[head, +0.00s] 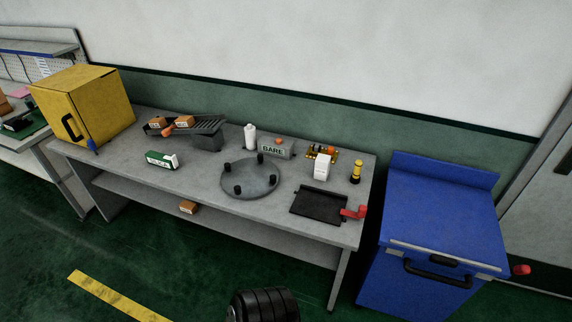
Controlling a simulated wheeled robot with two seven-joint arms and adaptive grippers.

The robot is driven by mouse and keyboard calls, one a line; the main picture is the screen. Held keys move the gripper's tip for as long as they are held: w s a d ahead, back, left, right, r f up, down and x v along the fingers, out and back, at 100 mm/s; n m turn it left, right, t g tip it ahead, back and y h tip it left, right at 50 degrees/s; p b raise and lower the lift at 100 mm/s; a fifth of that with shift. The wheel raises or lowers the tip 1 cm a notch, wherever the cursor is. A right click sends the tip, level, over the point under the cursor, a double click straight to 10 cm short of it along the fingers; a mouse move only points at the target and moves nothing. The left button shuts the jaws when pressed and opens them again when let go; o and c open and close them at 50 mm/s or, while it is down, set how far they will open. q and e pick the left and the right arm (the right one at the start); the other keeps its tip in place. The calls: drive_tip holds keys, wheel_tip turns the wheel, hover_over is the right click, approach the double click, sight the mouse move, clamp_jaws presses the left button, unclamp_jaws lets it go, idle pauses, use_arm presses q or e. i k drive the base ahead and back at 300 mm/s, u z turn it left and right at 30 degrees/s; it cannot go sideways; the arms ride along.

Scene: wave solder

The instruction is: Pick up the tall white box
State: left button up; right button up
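The tall white box (322,167) stands upright on the grey workbench (215,165), right of its middle. It is small in the head view, and a board with orange and dark parts (321,151) sits just behind it and partly hidden by it. Neither of my grippers can be made out in the head view.
Near the box are a round grey plate with black posts (250,182), a black tray (318,204) with a red handle, a yellow-black bottle (356,172), and a white cylinder (250,137). A yellow cabinet (100,100) stands left; a blue machine (435,225) stands right.

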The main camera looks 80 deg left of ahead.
sight(323, 161)
drive_tip(key=u, duration=2.1)
